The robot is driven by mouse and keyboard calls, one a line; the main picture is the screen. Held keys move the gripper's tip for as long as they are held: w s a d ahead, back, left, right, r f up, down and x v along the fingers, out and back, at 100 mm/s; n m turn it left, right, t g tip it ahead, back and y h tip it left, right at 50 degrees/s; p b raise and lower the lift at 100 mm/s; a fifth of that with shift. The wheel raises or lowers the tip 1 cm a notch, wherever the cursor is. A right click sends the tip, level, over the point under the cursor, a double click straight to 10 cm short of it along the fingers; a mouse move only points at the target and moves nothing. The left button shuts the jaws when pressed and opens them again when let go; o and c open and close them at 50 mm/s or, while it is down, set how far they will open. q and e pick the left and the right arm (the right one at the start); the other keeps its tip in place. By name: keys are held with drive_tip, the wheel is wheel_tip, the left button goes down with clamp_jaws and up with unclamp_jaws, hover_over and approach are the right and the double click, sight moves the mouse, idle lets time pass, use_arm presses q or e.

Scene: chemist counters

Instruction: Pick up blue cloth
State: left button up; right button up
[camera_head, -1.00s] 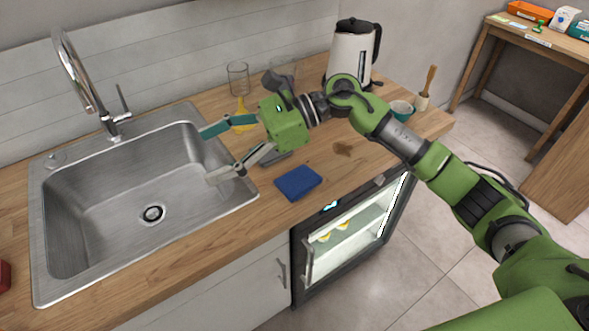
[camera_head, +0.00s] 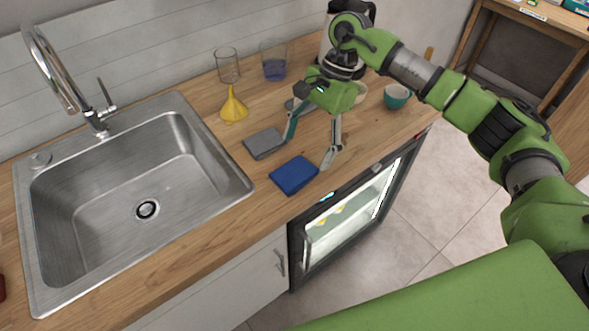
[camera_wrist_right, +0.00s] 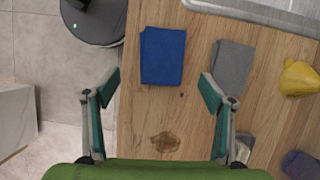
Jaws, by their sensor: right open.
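The blue cloth (camera_head: 294,175) lies folded and flat on the wooden counter, between the sink and the small glass-door fridge. In the right wrist view the blue cloth (camera_wrist_right: 162,56) lies ahead of the fingers, near the counter edge. My right gripper (camera_head: 311,150) is open and empty, just behind and to the right of the cloth, apart from it. In the right wrist view the open fingers of the gripper (camera_wrist_right: 160,88) are spread wider than the cloth. My left gripper does not show.
A grey cloth (camera_head: 264,143) lies close beside the blue one. A yellow funnel (camera_head: 233,106), a clear glass (camera_head: 228,65), a glass with dark contents (camera_head: 273,62) and a teal bowl (camera_head: 397,96) stand farther back. The steel sink (camera_head: 237,190) is at left.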

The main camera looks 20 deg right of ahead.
sight(296, 170)
drive_tip(key=shift+s+a+f, duration=0.1)
drive_tip(key=shift+a+f, duration=0.05)
drive_tip(key=shift+f, duration=0.15)
drive_tip(key=p+x, duration=0.1)
drive_tip(key=x, duration=0.1)
drive_tip(key=p+x, duration=0.2)
drive_tip(key=shift+s+a+f, duration=0.1)
drive_tip(key=shift+a+f, duration=0.15)
drive_tip(key=shift+a, duration=0.25)
drive_tip(key=shift+f, duration=0.3)
drive_tip(key=c, duration=0.8)
